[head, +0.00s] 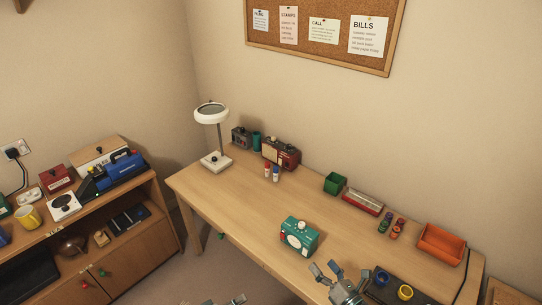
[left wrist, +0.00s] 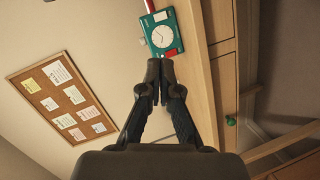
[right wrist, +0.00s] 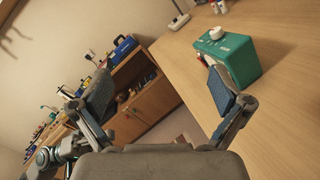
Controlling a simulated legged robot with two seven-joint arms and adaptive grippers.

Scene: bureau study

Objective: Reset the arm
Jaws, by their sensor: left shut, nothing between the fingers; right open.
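My left gripper (head: 236,300) shows only at the bottom edge of the head view, in front of the desk. In the left wrist view its fingertips (left wrist: 160,70) are together with nothing between them. My right gripper (head: 341,274) is at the desk's front right in the head view. In the right wrist view its fingers (right wrist: 158,92) are wide apart and empty. A teal box with a round white dial (head: 299,237) stands on the desk, left of my right gripper in the head view. It shows beyond the fingertips in the left wrist view (left wrist: 163,35) and beside the right finger in the right wrist view (right wrist: 232,58).
The wooden desk (head: 240,215) is bare at left centre. A lamp (head: 215,160), red radio (head: 281,153), green bin (head: 335,183) and orange bin (head: 441,243) stand on it. A dark block with blue and yellow rings (head: 392,289) is right of my right gripper. A shelf unit (head: 125,251) stands left.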

